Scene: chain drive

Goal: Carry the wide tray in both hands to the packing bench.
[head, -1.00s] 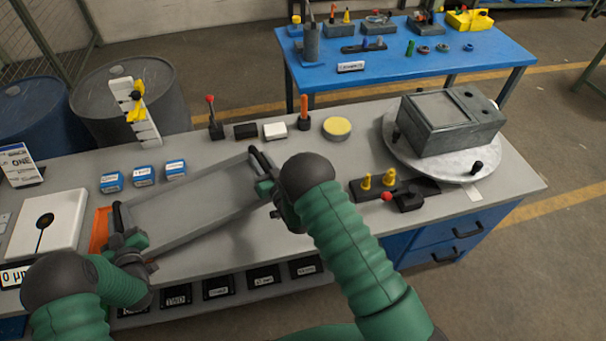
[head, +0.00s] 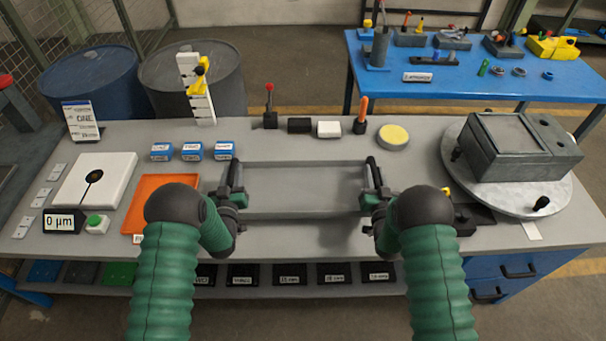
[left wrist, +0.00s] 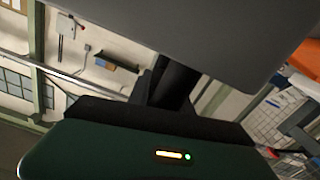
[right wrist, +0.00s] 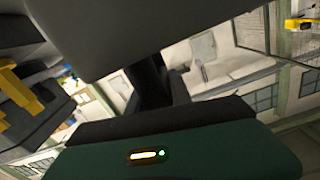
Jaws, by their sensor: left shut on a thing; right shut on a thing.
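The wide grey tray (head: 300,190) hangs between my two grippers over the grey bench top, with a shadow on the bench below its right end. It looks roughly level and empty. My left gripper (head: 236,190) is shut on the dark handle at the tray's left end. My right gripper (head: 373,188) is shut on the handle at its right end. Each wrist view shows part of a grey surface, likely the tray, close up: left wrist (left wrist: 190,35), right wrist (right wrist: 120,30). The fingertips are mostly hidden. I cannot tell which bench is the packing bench.
A blue table (head: 470,82) with tools stands behind at the right.

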